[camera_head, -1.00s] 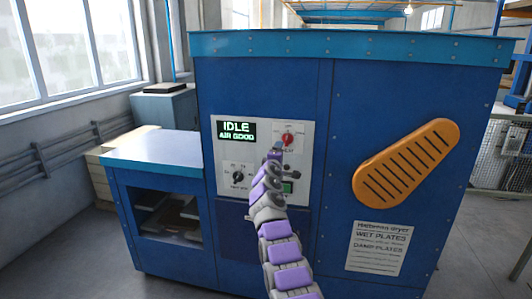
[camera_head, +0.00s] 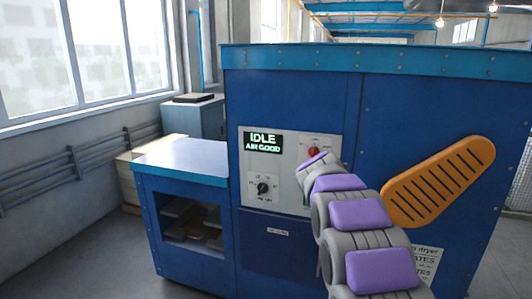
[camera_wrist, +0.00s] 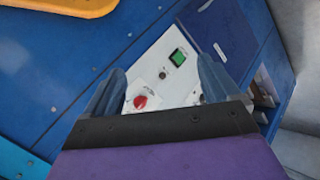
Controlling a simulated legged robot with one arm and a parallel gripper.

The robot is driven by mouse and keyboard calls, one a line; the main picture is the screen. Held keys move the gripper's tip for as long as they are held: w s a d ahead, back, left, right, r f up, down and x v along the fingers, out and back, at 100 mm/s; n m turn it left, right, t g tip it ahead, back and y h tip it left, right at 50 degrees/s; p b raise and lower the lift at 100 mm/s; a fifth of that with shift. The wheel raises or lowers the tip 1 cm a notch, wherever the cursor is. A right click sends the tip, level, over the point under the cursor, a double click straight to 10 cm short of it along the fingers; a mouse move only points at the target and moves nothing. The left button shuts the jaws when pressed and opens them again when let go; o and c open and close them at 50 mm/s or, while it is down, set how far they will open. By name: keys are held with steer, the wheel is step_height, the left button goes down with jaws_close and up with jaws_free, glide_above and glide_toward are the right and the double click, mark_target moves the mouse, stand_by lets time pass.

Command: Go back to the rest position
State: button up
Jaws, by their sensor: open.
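My arm reaches up from the lower right in the head view, in front of the blue plate dryer (camera_head: 290,95). My gripper (camera_wrist: 157,85) shows in the wrist view with its two blue-grey fingers apart and nothing between them. In the head view the arm's own links hide it. The white control panel (camera_head: 285,188) carries a red knob (camera_head: 313,151), a black dial (camera_head: 263,188) and a display (camera_head: 263,143) reading IDLE, AIR GOOD. The wrist view shows the red knob (camera_wrist: 140,102) and a green button (camera_wrist: 178,57) beyond the fingers, apart from them.
A lower blue cabinet (camera_head: 182,158) with an open shelf stands at left. A window (camera_head: 70,55) and wall pipes (camera_head: 70,165) are further left. The grey floor (camera_head: 100,255) at lower left is clear.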

steer(key=s+a+f+m+g+y, duration=0.1)
steer(key=s+a+f+m+g, duration=0.1)
steer(key=s, duration=1.7)
steer(key=s+a+f+m+g+y, duration=0.2)
steer(key=s+f+g, duration=0.2)
steer(key=s, duration=1.5)
steer(key=s+a+f+m+g+y, duration=0.2)
steer(key=s+f, duration=0.4)
steer(key=s, duration=1.4)
steer(key=shift+a+m+g, duration=0.55)
steer(key=shift+m+g, duration=0.05)
steer(key=shift+g, duration=0.4)
steer(key=shift+w, duration=0.1)
steer(key=shift+c, duration=0.3)
